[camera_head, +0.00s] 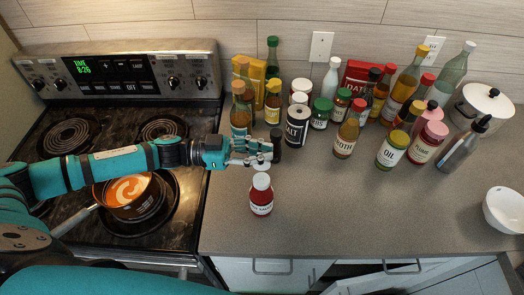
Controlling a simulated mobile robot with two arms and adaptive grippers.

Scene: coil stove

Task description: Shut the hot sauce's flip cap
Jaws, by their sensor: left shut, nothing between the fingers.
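The hot sauce (261,199) is a small red bottle with a white label and a white cap (261,181). It stands upright on the grey counter, just right of the stove. Whether its flip cap is up or down is too small to tell. My left gripper (268,152) reaches in from the left over the counter. It is shut and empty, behind and above the bottle in the picture, apart from the cap. My right gripper is not in view.
Several bottles and jars crowd the counter behind, including the salt (297,125) close to my left gripper. A saucepan (130,195) of orange food sits on the coil stove (75,110). A white bowl (505,208) is far right. The counter's front middle is clear.

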